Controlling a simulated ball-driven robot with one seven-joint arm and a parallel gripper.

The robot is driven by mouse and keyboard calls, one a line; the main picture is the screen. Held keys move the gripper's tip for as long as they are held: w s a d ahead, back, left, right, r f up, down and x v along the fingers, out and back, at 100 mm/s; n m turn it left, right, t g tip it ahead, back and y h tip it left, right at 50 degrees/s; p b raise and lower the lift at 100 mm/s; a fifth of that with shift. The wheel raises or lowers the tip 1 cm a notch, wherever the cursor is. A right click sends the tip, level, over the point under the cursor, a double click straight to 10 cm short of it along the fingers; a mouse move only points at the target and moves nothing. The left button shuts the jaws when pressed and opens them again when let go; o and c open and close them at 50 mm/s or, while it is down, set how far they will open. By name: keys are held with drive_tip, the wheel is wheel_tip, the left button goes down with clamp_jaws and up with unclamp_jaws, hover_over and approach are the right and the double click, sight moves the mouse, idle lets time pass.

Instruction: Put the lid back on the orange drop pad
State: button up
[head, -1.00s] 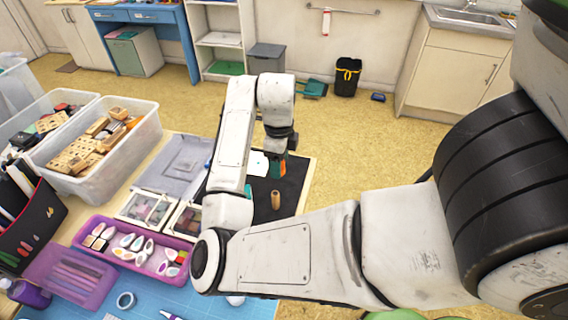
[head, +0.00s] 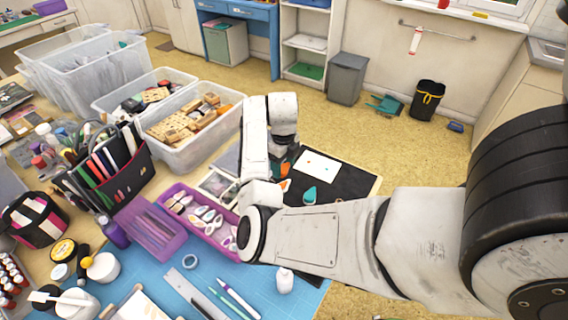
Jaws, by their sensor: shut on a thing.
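My gripper (head: 283,167) points down over the black mat (head: 350,183), partly hidden behind my own arm link. It is shut on a small orange piece, which looks like the lid; its outline is hard to make out. Just below it on the mat lies a small drop-shaped pad (head: 285,184) with orange and white showing, partly cut off by my arm. I cannot tell whether the held piece touches it. A teal drop-shaped pad (head: 309,196) lies to its right on the mat.
A white card (head: 317,166) with small marks lies on the mat. A purple tray (head: 182,205) of drop-shaped pads stands left of my arm. A clear bin (head: 189,150) of wooden stamps is behind it. A white bottle (head: 285,281) stands on the blue cutting mat (head: 203,270).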

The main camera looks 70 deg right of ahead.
sight(284, 183)
drive_tip(key=shift+s+f+b, duration=0.1)
drive_tip(key=shift+f+b, duration=1.5)
drive_tip(key=shift+f, duration=1.15)
drive_tip(key=shift+f, duration=0.65)
idle(1.4)
drive_tip(key=o, duration=1.1)
drive_tip(key=shift+o, duration=0.7)
drive_tip(key=shift+r, duration=0.1)
drive_tip(key=shift+r+p, duration=3.2)
drive_tip(key=shift+r, duration=0.25)
